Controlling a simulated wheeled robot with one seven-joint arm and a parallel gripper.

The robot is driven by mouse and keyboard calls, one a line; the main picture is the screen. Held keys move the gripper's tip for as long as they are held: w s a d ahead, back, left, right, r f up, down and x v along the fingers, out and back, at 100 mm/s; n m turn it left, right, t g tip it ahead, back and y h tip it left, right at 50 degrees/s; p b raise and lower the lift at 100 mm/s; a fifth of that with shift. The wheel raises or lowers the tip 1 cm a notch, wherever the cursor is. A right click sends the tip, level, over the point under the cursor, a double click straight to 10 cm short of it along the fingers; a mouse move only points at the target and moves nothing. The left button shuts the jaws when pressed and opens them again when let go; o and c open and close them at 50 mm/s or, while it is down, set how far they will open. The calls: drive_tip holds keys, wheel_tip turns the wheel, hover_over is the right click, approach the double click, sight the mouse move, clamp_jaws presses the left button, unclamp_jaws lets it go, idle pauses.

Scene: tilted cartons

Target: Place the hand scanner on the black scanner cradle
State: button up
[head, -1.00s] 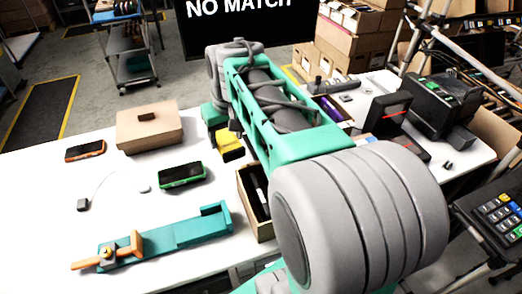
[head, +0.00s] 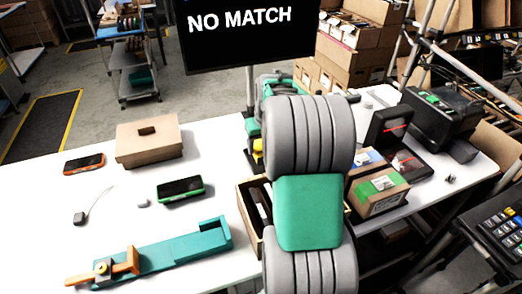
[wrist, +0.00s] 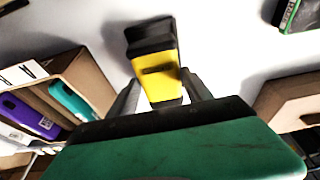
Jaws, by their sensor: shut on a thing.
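The hand scanner (wrist: 158,62), yellow with a black head, is between the fingers of my gripper (wrist: 161,92) in the wrist view. My gripper is shut on it, and its black end points away from my palm, over the white tabletop. I cannot tell how high the scanner is above the table. I cannot single out the black scanner cradle with certainty; my arm covers the middle of the table.
A divided carton (wrist: 92,72) with purple and teal items stands at the wrist view's left. A green-edged handheld (head: 180,188), a lidded carton (head: 149,143) and a teal fixture (head: 165,250) lie at left. A black device with red lines (head: 390,125) stands at right.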

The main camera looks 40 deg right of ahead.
sight(262, 148)
drive_tip(key=shift+p+x, duration=0.4)
drive_tip(key=shift+x, duration=1.45)
drive_tip(key=shift+s+a, duration=0.1)
drive_tip(key=shift+s, duration=0.1)
drive_tip(key=shift+f, duration=0.25)
drive_tip(key=o, duration=1.2)
